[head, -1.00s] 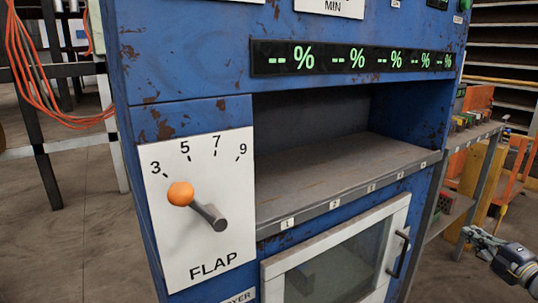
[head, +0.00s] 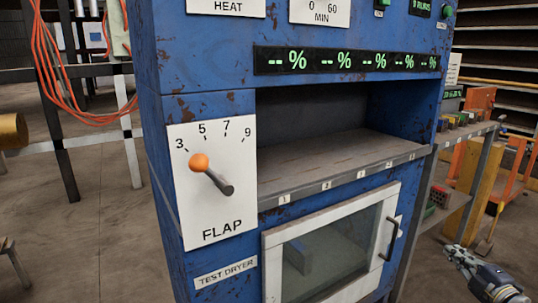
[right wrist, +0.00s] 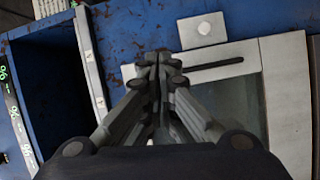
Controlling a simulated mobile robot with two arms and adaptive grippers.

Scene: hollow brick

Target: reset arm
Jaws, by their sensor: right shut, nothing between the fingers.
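My right gripper (head: 457,252) is at the lower right of the head view, to the right of the blue test dryer (head: 205,95) and apart from it. In the right wrist view the right gripper (right wrist: 160,62) has its fingers together with nothing between them. The dryer's FLAP lever (head: 212,176) has an orange knob (head: 199,162) and points up and left, between the 3 and the 5. The dryer's glass door (head: 330,250), with a white frame and dark handle, is shut. My left gripper is not in view.
The dryer's numbered shelf (head: 335,165) is empty. A side bench (head: 466,134) with small coloured blocks stands at the right, near an orange cart (head: 512,165). Orange cables (head: 55,75) hang at the left. Bare floor (head: 90,240) lies left of the dryer.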

